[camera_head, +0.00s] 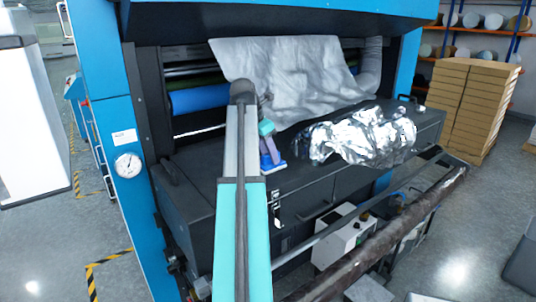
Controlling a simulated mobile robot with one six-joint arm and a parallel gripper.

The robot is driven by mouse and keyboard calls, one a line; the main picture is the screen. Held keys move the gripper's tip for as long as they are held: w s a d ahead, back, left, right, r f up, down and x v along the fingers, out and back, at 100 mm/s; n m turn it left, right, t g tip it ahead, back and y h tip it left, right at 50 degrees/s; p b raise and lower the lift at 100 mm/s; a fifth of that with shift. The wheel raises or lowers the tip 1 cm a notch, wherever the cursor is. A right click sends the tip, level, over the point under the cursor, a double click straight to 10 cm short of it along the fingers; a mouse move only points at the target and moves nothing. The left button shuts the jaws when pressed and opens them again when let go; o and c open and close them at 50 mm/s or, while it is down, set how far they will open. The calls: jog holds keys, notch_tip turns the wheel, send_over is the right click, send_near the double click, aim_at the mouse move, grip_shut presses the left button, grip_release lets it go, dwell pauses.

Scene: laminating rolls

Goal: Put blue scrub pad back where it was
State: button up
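A small blue piece that looks like the blue scrub pad (266,164) is on or just above the dark top of the laminating machine (205,165), left of the crumpled foil. My gripper (270,152) points down directly over it, at the end of my arm. My arm hides part of this area. The fingers are too small to tell whether they are shut on the pad or only near it. I cannot tell whether the pad touches the surface.
Crumpled silver foil (365,137) lies on the machine top to the right. A grey sheet (285,75) hangs behind, near a blue roller (198,98). A long brown roll (400,225) runs along the front. Stacked cartons (465,105) stand at the right.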

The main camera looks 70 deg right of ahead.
jog(key=shift+r, duration=0.2)
jog(key=b+v, duration=0.5)
jog(key=v, duration=0.7)
dwell(0.4)
jog(key=shift+f, duration=0.1)
dwell(0.6)
